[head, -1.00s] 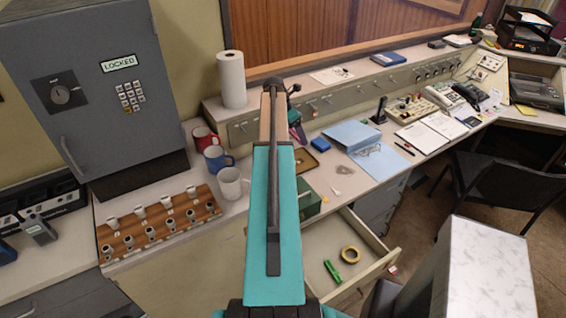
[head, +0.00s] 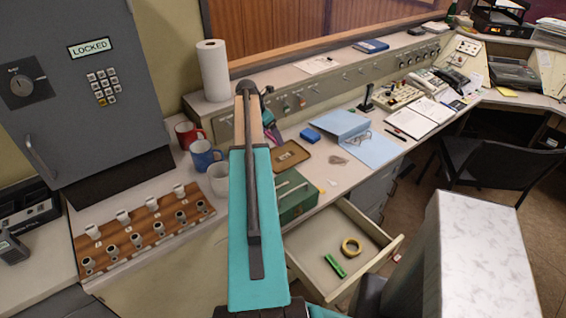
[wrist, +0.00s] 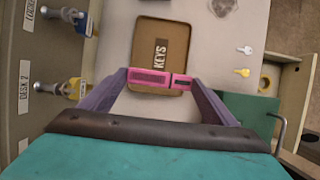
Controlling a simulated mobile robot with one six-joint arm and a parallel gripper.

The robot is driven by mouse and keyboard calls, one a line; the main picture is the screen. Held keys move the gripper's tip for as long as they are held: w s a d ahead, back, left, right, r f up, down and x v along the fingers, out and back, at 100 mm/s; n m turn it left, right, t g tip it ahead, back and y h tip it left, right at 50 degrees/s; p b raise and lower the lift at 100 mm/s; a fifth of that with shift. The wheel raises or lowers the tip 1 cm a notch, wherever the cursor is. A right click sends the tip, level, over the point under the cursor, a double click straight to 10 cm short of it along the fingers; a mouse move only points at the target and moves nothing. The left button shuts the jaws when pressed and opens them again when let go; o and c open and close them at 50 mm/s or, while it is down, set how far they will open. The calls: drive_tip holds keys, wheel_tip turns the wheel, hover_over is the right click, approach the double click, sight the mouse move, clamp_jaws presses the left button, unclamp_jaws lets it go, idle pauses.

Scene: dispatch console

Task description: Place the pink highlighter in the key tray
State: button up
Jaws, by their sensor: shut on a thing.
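The pink highlighter (wrist: 152,78) is held crosswise between the fingertips of my gripper (wrist: 162,80) in the wrist view. The key tray (wrist: 180,60) is a shallow brown tray with a dark KEYS label on its floor. In that view the highlighter crosses the tray's near edge; its height above the tray is hard to tell. In the head view the tray (head: 291,153) lies on the desk below the control panel, just right of my gripper (head: 270,133), which my arm partly hides. The highlighter is too hidden there to make out.
A green box (head: 298,193) stands in front of the tray, above an open drawer (head: 318,262). Mugs (head: 206,157) stand left of my arm. A blue folder (head: 365,145) lies to the right. Labelled panel switches with keys (wrist: 75,88) flank my gripper at left.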

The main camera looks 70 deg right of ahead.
drive_tip(key=shift+f+b, duration=0.75)
drive_tip(key=shift+f, duration=0.45)
drive_tip(key=shift+f, duration=0.1)
drive_tip(key=p, duration=0.2)
hover_over(275, 162)
drive_tip(key=w+a, duration=0.1)
drive_tip(key=shift+f, duration=3)
drive_tip(key=shift+f+p, duration=0.5)
drive_tip(key=shift+f, duration=1.4)
drive_tip(key=shift+f, duration=0.15)
drive_tip(key=o, duration=0.7)
drive_tip(key=shift+o, duration=0.2)
